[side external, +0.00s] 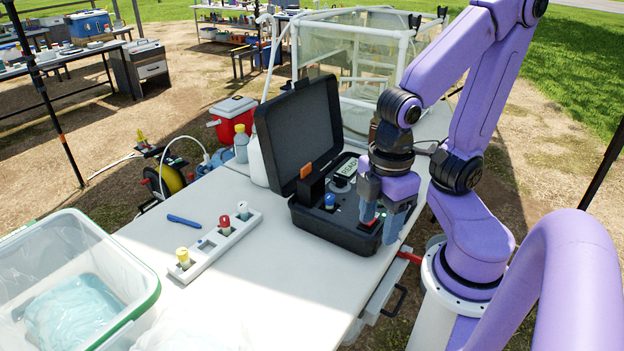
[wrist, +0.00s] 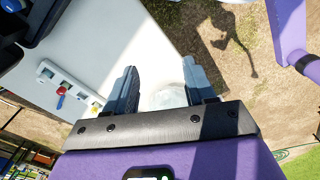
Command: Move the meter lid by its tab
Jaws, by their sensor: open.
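The black meter case (side external: 335,225) stands on the white table with its large cover (side external: 298,125) raised. Inside it, a small black upright lid (side external: 311,190) carries an orange tab (side external: 306,170) at its top. Beside it are a blue-capped vial (side external: 329,201), a round black part and a small display. My gripper (side external: 381,222) points down at the right side of the case, right of the tab, apart from it. In the wrist view my gripper (wrist: 163,82) is open with nothing held; only a dark corner of the case (wrist: 42,18) shows, and the tab is not visible there.
A white rack (side external: 215,245) with capped vials and a blue pen (side external: 184,220) lie left of the case. A clear bin (side external: 125,285) stands at the left front. Bottles stand behind the case.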

